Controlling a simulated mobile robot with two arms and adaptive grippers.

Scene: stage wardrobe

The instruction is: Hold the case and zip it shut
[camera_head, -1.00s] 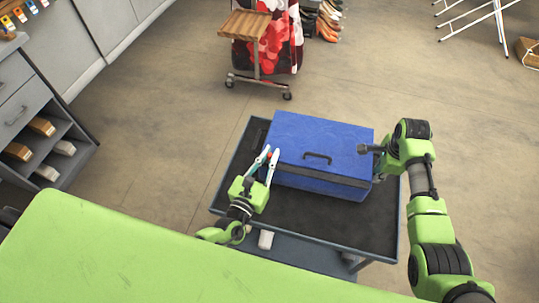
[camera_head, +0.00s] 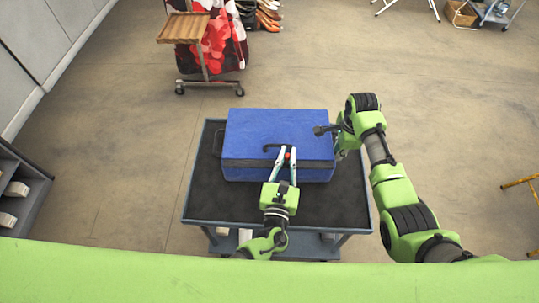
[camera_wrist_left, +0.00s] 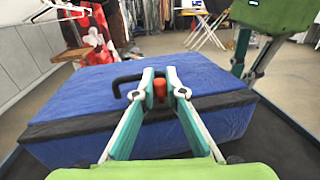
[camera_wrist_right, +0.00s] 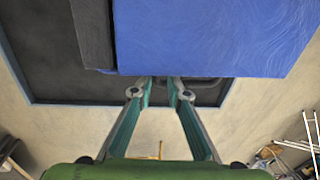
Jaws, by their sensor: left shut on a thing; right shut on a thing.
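The blue case (camera_head: 250,135) lies on the cart, with a dark band along its front seam and a black handle on top. My left gripper (camera_head: 285,155) is at the front of the case, right of its middle. It is shut on a small red zip pull (camera_wrist_left: 160,88), seen between the fingertips in the left wrist view. My right gripper (camera_wrist_right: 160,88) is at the right end of the case, shut on a dark side handle (camera_wrist_right: 205,82) that its fingers partly cover. Whether the zip's edges meet cannot be told.
The dark cart top (camera_head: 215,200) has a raised rim and is bare in front of the case. A clothes rack with a wooden tray (camera_head: 183,27) stands behind at the left. A shelf unit (camera_head: 25,190) is at the far left.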

